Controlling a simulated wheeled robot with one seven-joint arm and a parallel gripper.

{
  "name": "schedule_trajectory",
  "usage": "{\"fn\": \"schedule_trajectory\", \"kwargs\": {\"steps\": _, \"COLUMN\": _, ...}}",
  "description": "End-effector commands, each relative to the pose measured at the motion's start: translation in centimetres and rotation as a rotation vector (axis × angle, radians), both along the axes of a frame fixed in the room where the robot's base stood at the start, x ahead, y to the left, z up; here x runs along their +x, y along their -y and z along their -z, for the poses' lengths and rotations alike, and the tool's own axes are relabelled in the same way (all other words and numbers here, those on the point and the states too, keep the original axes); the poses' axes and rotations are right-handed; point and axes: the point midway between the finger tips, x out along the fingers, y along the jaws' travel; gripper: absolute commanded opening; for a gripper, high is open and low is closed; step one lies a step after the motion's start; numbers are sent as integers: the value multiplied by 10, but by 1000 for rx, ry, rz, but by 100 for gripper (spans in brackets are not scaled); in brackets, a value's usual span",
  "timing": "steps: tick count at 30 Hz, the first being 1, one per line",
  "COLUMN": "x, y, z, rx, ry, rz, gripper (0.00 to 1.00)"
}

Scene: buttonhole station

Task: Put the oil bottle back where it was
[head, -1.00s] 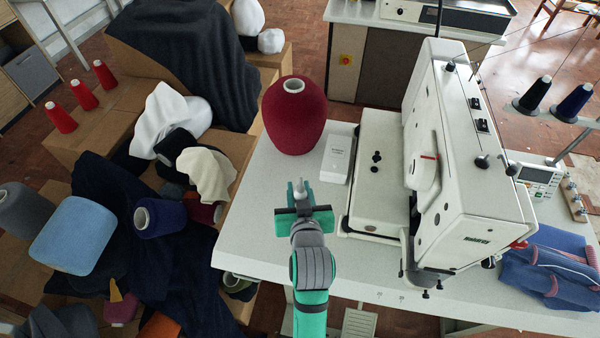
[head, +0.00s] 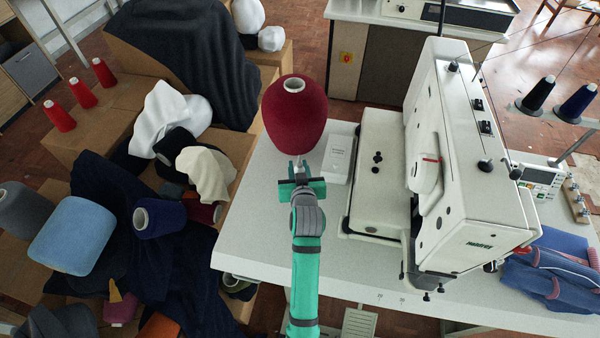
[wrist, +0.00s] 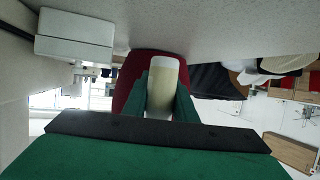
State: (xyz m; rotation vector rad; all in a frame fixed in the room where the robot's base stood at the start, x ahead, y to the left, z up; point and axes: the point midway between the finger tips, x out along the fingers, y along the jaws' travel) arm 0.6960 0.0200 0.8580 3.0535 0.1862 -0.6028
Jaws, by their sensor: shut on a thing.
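My gripper (head: 301,174) is over the white table, just in front of the dark red yarn cone (head: 295,115). It is shut on the oil bottle (head: 300,161); in the head view only its pale upper part shows above the jaws. In the wrist view the bottle (wrist: 163,82) is a pale, rounded container with yellowish liquid, between the two green fingers. That view is upside down, with the table surface at the top. The bottle's far end appears close to the tabletop, but I cannot tell whether it touches.
A small white box (head: 338,152) stands right of the cone. The white buttonhole machine (head: 465,160) fills the table's right side. The front left tabletop (head: 250,245) is clear. Cartons with cloth and several yarn cones lie beyond the left edge.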

Motion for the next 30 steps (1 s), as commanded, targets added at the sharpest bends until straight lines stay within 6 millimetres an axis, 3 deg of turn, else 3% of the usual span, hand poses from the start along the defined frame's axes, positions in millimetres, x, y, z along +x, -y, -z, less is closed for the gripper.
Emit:
{"fn": "schedule_trajectory", "kwargs": {"steps": 7, "x": 11, "y": 3, "z": 12, "rx": 1, "ry": 1, "rz": 6, "gripper": 0}}
{"fn": "schedule_trajectory", "kwargs": {"steps": 14, "x": 10, "y": 5, "z": 41, "rx": 0, "ry": -1, "rz": 8, "gripper": 0}}
{"fn": "schedule_trajectory", "kwargs": {"steps": 25, "x": 10, "y": 4, "z": 44, "rx": 1, "ry": 1, "rz": 7, "gripper": 0}}
{"fn": "schedule_trajectory", "kwargs": {"steps": 26, "x": 10, "y": 4, "z": 45, "rx": 0, "ry": 1, "rz": 6, "gripper": 27}}
{"fn": "schedule_trajectory", "kwargs": {"steps": 27, "x": 10, "y": 4, "z": 44, "rx": 0, "ry": 1, "rz": 6, "gripper": 37}}
{"fn": "schedule_trajectory", "kwargs": {"steps": 28, "x": 10, "y": 4, "z": 44, "rx": 0, "ry": 1, "rz": 6, "gripper": 44}}
{"fn": "schedule_trajectory", "kwargs": {"steps": 30, "x": 10, "y": 4, "z": 45, "rx": 0, "ry": 1, "rz": 6, "gripper": 44}}
